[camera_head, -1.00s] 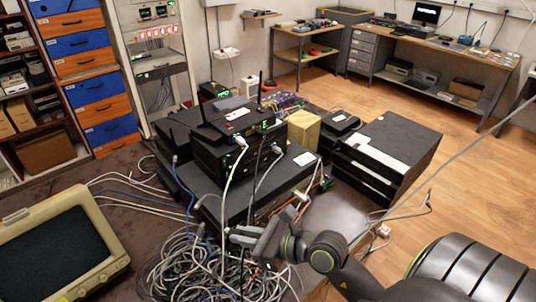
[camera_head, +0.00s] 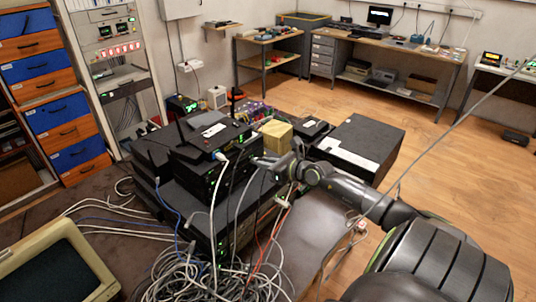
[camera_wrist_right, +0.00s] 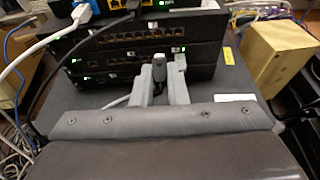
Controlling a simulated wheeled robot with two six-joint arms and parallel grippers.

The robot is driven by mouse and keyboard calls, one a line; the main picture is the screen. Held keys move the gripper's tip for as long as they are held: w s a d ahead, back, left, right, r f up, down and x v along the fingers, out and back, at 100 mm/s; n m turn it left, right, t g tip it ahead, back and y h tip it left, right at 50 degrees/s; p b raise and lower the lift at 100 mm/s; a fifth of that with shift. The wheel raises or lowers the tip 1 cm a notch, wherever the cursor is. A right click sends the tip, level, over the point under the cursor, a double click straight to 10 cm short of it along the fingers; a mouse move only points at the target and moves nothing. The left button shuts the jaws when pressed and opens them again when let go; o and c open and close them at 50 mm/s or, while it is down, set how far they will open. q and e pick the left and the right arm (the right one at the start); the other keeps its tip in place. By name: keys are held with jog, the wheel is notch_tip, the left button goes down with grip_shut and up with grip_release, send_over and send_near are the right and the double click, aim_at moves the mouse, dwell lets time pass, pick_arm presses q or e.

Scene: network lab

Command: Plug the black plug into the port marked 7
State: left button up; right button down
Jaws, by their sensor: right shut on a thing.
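The black plug (camera_wrist_right: 159,74) is pinched between the two grey fingers of my right gripper (camera_wrist_right: 161,82). Its front end points at the front of the stacked black network units, close to a row of ports; I cannot tell whether it touches or enters one. The port marked 7 cannot be made out, as the markings are too small to read. In the head view my right gripper (camera_head: 268,163) is at the front of the stack (camera_head: 205,172), and the plug is too small to see clearly there. My left gripper is not in view.
A cardboard box (camera_head: 277,135) and a large black case (camera_head: 358,150) stand to the right. Tangled cables (camera_head: 200,275) lie below.

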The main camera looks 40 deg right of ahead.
aim_at(259, 158)
jog(key=shift+r+b+x, duration=0.2)
jog(key=shift+b+x, duration=0.2)
jog(key=shift+x, duration=0.55)
jog(key=shift+r+b+x, duration=0.25)
jog(key=shift+b+x, duration=0.15)
jog(key=shift+x, duration=0.55)
jog(key=shift+w, duration=0.3)
jog(key=c, duration=2)
grip_release()
grip_shut()
jog(key=shift+r, duration=0.15)
jog(key=shift+w+a, duration=0.15)
jog(key=shift+w, duration=0.7)
